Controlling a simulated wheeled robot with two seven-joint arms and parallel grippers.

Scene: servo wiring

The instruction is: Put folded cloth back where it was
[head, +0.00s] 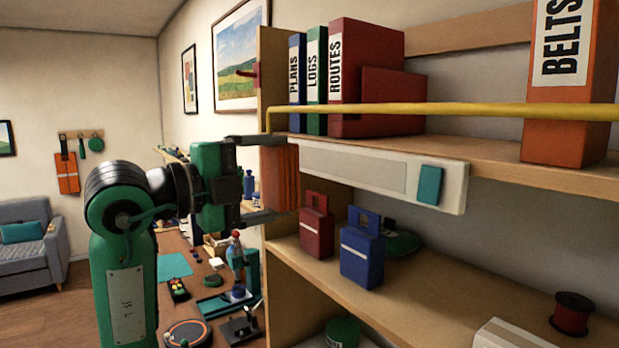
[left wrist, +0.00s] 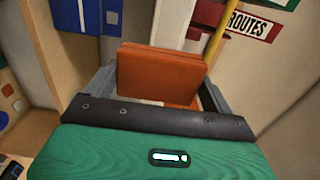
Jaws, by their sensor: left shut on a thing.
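The folded cloth (head: 283,178) is an orange-brown stack of thin upright layers in the head view. My left gripper (head: 272,177) is shut on it, with one finger above and one below in that view. The cloth is beside the left end of the shelf unit, in front of its side panel and near the white light bar. In the left wrist view, the cloth (left wrist: 160,74) stands between the fingers of my left gripper (left wrist: 160,92). I cannot tell whether the cloth touches the shelf. My right gripper is out of view.
The upper shelf (head: 480,150) holds binders (head: 365,70), an orange BELTS box (head: 566,90) and a yellow rail (head: 440,111) along its front. The lower shelf (head: 410,300) holds a red pouch (head: 316,228) and a blue pouch (head: 361,250). A cluttered workbench (head: 200,262) lies below.

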